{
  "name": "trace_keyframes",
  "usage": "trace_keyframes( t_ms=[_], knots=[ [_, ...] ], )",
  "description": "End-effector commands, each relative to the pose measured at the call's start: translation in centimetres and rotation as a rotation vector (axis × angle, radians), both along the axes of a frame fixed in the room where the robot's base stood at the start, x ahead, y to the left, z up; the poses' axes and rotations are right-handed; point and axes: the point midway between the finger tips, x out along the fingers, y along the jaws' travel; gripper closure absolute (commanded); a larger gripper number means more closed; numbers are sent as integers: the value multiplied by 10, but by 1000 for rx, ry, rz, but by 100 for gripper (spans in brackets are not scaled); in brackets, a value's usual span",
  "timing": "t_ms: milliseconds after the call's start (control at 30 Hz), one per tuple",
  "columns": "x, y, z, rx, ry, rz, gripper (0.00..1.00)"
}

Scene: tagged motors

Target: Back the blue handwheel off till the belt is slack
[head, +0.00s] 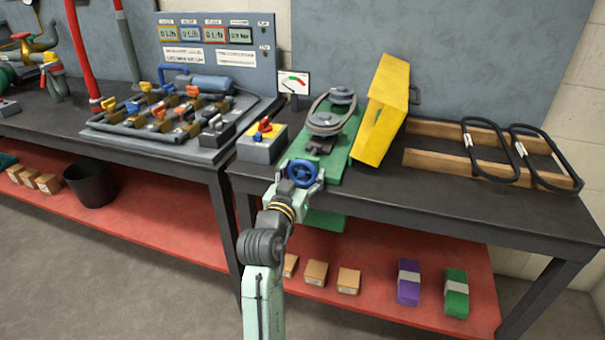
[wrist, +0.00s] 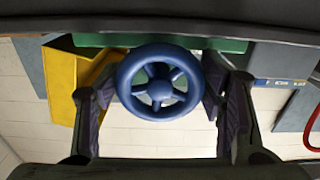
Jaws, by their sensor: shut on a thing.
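The blue handwheel (head: 303,174) sits at the front end of the green base plate (head: 333,163). In the wrist view the handwheel (wrist: 158,82) is face on, with its spokes and hub in sight. My gripper (head: 296,183) is at the handwheel. In the wrist view my gripper's fingers (wrist: 158,98) stand on either side of the rim, shut on it. The belt (head: 325,122) runs around the grey pulleys (head: 343,97) on the green base. I cannot tell from here how tight it is. A small gauge card (head: 294,82) with a coloured scale stands behind.
A yellow guard (head: 383,113) stands open right of the pulleys. A switch box (head: 262,143) with a red knob sits to the left. Spare belts (head: 490,152) lie on a wooden rack at the right. The bench's front right (head: 430,203) is clear.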

Motion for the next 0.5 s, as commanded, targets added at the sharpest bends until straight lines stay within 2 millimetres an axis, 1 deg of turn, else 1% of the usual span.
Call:
trace_keyframes(
  t_ms=[33,200,300,500],
  knots=[
    [0,-1,3,-45,16,-2,65],
    [0,-3,4,-250,83,-2,65],
    [0,-2,3,-326,108,-1,65],
    [0,-2,0,-352,115,-1,65]
  ],
)
